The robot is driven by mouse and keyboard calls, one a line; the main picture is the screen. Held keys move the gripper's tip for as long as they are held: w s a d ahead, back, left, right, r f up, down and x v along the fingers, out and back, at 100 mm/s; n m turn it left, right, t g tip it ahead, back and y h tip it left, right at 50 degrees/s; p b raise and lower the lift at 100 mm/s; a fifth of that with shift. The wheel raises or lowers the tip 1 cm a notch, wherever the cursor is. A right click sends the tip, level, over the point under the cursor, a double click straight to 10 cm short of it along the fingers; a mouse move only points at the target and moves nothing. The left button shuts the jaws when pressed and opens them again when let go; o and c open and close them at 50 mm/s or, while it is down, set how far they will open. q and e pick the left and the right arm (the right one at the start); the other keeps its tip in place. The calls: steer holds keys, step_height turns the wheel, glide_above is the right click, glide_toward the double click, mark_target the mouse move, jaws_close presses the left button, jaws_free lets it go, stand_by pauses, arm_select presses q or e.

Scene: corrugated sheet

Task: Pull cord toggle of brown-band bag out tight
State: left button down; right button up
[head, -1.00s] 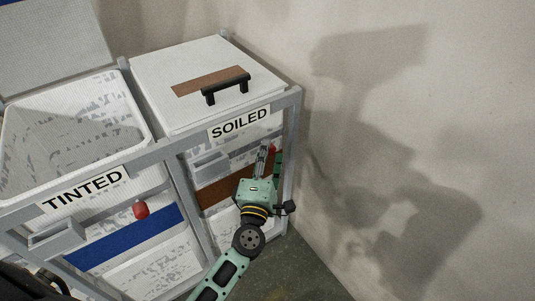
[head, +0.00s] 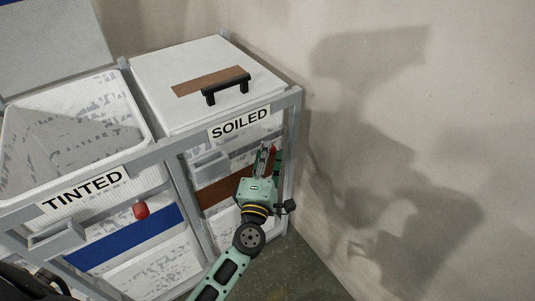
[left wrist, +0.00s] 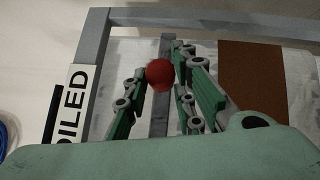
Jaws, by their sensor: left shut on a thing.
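The brown-band bag hangs in the frame under the SOILED label, its brown band (head: 215,194) partly covered by my left arm; the band also shows in the left wrist view (left wrist: 252,75). The red cord toggle (left wrist: 160,76) is a small ball at the bag's front, between the fingertips of my left gripper (left wrist: 158,68). In the head view the left gripper (head: 268,153) is at the bag's right front side, shut on the toggle. The cord itself cannot be made out. My right gripper is not in view.
The blue-band bag (head: 122,240) under the TINTED label (head: 84,189) has its own red toggle (head: 141,211). A white lid with a black handle (head: 226,88) covers the SOILED side. A bare wall (head: 420,120) stands close on the right.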

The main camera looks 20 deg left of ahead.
arm_select(q)
steer(key=shift+r, duration=0.2)
steer(key=s+d, duration=0.4)
steer(key=d, duration=0.2)
steer(key=shift+s+p, duration=0.15)
steer(key=shift+p, duration=0.25)
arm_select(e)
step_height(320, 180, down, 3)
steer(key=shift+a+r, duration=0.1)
arm_select(q)
steer(key=c, duration=1.8)
jaws_free()
steer(key=shift+c, duration=0.2)
steer(key=shift+o, duration=1.4)
steer(key=shift+s, duration=0.15)
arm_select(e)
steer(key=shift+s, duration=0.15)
